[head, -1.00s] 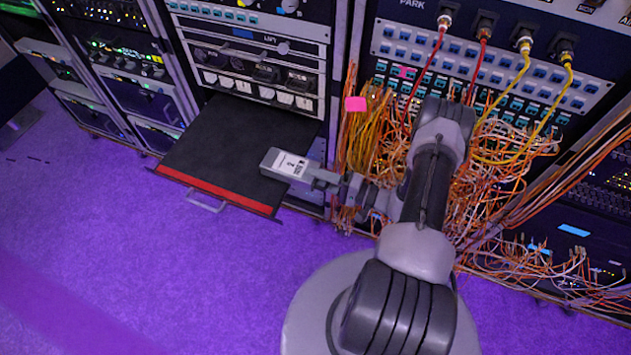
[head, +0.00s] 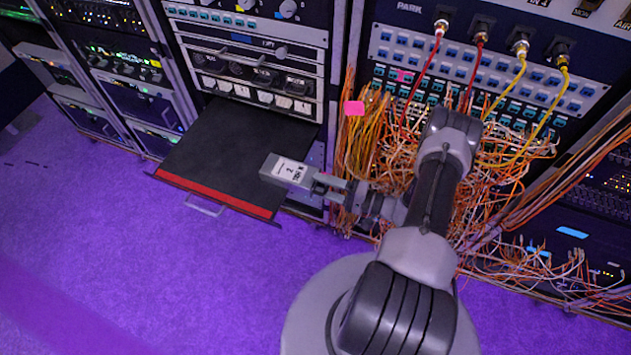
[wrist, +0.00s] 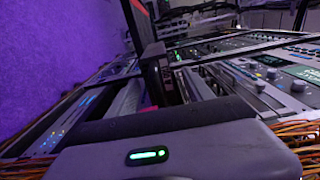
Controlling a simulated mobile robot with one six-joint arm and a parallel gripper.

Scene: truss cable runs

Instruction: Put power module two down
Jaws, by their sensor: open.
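Power module two (head: 285,170), a grey block with a white label marked 2, is at the right side of the black pulled-out shelf (head: 215,150), which has a red strip along its front edge. It appears to rest on the shelf; a small gap beneath cannot be ruled out. My gripper (head: 326,187) is open at the module's right end, with its fingers apart around or just beside that end. In the wrist view, my gripper body with a green light fills the bottom, and a dark upright block, probably the module (wrist: 155,68), stands beyond it.
Orange cable bundles (head: 365,145) hang close behind and right of my gripper. Rack units (head: 255,75) stand above the shelf. A pull handle (head: 205,206) sticks out at the shelf's front. The left part of the shelf and the purple floor (head: 130,260) are clear.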

